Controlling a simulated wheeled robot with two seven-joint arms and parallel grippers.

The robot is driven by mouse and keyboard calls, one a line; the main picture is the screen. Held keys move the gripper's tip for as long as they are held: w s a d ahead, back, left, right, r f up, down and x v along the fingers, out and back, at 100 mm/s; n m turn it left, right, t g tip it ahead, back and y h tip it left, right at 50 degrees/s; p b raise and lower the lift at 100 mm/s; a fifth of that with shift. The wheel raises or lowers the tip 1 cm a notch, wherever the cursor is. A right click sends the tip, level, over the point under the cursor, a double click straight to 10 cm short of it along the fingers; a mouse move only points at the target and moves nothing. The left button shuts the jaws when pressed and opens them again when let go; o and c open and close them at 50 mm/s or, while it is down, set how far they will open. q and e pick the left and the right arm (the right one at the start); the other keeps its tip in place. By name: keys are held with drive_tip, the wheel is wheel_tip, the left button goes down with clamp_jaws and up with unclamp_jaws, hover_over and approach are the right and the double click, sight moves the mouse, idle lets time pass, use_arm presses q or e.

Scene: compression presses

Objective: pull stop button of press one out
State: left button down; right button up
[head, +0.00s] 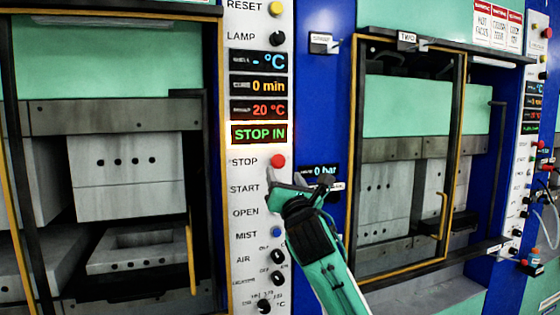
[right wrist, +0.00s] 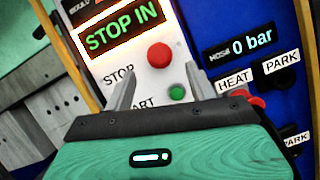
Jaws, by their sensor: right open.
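The red stop button (head: 277,161) of the left press sits on its white control panel (head: 240,190), beside the label STOP. The lit display (head: 259,134) above it reads STOP IN. In the right wrist view the stop button (right wrist: 159,55) is a round red knob just beyond the fingertips, roughly between them. My right gripper (head: 297,180) is open and empty, just below and right of the button; its two fingers also show in the right wrist view (right wrist: 160,80). I see no finger touching the button. My left gripper is not in view.
A green button (right wrist: 177,93) lies between the fingers, below the stop button. A gauge display (right wrist: 245,45) reads 0 bar, with HEAT and PARK labels nearby. The yellow reset button (head: 276,8) is higher up. A second press (head: 405,150) stands at right.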

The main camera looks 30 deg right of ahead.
sight(279, 164)
drive_tip(key=p+x, duration=0.1)
drive_tip(key=x, duration=0.4)
drive_tip(key=shift+w, duration=0.15)
